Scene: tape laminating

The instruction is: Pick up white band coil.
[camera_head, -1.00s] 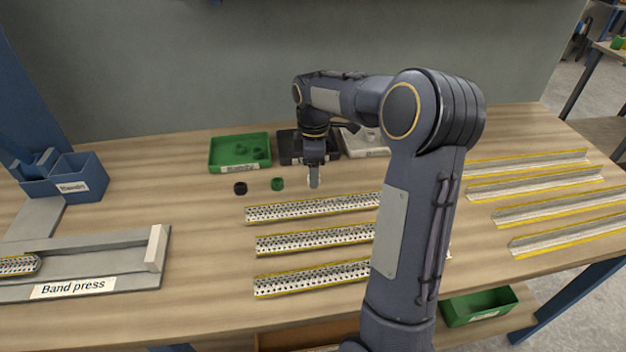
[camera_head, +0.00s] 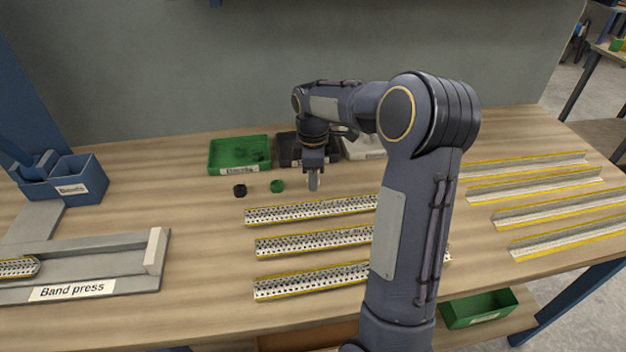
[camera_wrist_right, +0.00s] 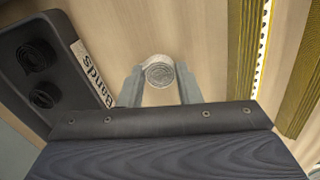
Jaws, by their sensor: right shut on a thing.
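The white band coil (camera_wrist_right: 159,72) sits between the two fingers of my right gripper in the right wrist view. My right gripper (camera_wrist_right: 159,88) is shut on it, pointing down at the wooden table. In the head view the right gripper (camera_head: 313,183) is at the table behind the perforated strips, and the coil is mostly hidden by its fingers. A black coil (camera_head: 239,190) and a green coil (camera_head: 277,186) stand on the table to the left of it. My left gripper is not in view.
A green tray (camera_head: 214,164), a black tray (camera_head: 287,150) and a white tray (camera_head: 362,150) stand behind the gripper. Several perforated strips (camera_head: 310,243) lie in front. The band press (camera_head: 110,262) is at the left, and angled yellow-edged strips (camera_head: 530,185) lie at the right.

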